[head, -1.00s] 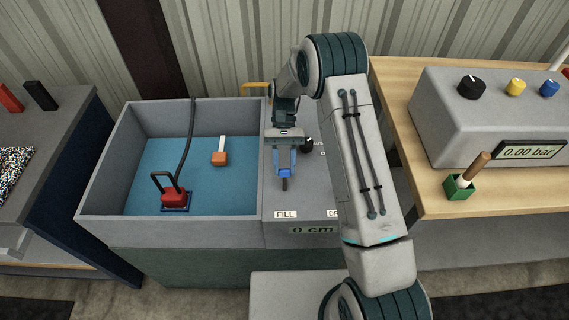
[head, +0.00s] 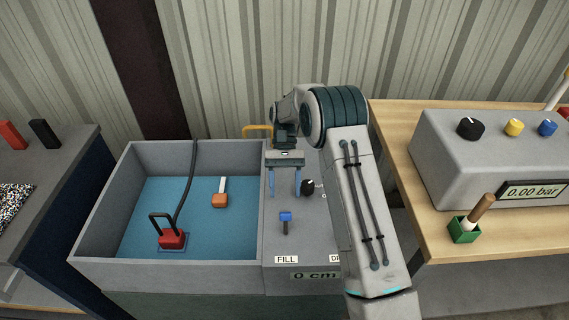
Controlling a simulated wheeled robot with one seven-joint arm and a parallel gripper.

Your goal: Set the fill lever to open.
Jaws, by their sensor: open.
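The fill lever (head: 285,222) is a short dark lever with a blue top. It stands on the grey panel to the right of the tank, above the white FILL label (head: 286,259). My gripper (head: 284,194) has two blue fingers, spread open and empty. In the picture the fingertips are a little above the lever's blue top, apart from it. The lever's position marks cannot be read.
The grey tank (head: 170,275) has a blue floor, with a red pump (head: 172,238) and an orange-headed tool (head: 219,199) inside. A black knob (head: 307,187) is right of my gripper. A display (head: 316,275) reads 0 cm. My arm hides the panel's right part.

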